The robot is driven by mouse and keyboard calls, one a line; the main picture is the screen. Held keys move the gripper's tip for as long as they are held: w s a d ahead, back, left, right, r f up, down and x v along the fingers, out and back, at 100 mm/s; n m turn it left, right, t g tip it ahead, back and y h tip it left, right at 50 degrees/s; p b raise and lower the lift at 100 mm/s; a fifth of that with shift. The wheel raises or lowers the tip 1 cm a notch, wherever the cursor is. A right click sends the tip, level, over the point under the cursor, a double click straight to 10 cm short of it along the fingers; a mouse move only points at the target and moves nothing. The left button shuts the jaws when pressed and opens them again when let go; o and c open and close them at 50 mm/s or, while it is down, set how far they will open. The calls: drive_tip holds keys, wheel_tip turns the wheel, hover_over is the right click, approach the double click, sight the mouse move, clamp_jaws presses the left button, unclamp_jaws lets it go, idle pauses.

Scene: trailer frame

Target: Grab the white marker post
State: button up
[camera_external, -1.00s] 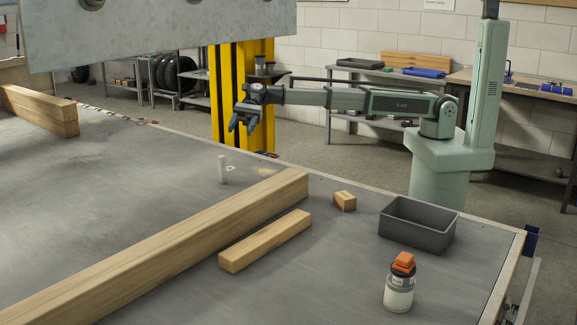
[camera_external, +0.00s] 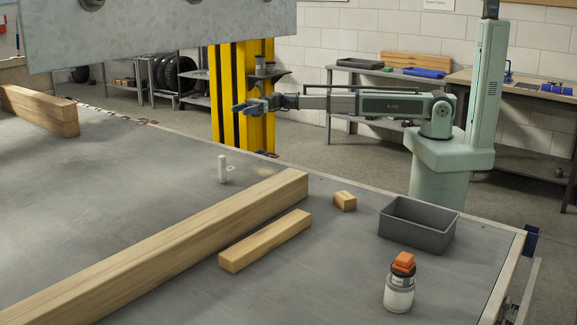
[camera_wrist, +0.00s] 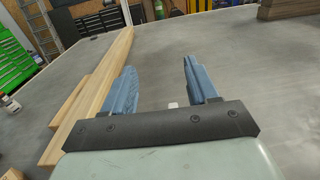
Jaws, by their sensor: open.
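The white marker post (camera_external: 222,169) stands upright on the grey table top (camera_external: 120,200), beyond the long timber beam. In the wrist view a small white piece, likely the post's top (camera_wrist: 173,105), shows between the fingers, low near the gripper's dark plate; the rest of it is hidden. My gripper (camera_external: 240,107) is open and empty, held level above the table's far edge. In the external view it appears above and slightly right of the post, clearly apart from it. Its two blue fingers (camera_wrist: 159,84) are spread in the wrist view.
A long timber beam (camera_external: 160,245) crosses the table in front of the post. A shorter wood piece (camera_external: 266,240), a small block (camera_external: 345,201), a grey bin (camera_external: 418,225) and an orange-capped jar (camera_external: 399,290) lie nearer. A metal panel (camera_external: 160,30) hangs above.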

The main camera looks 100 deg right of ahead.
approach(219, 158)
drive_tip(key=x, duration=0.5)
drive_tip(key=shift+s+f, duration=0.15)
drive_tip(key=shift+f, duration=0.15)
drive_tip(key=shift+r+x, duration=0.15)
drive_tip(key=shift+x, duration=1.25)
drive_tip(key=shift+r+x, duration=0.1)
drive_tip(key=shift+x, duration=1.3)
drive_tip(key=shift+d, duration=0.1)
clamp_jaws()
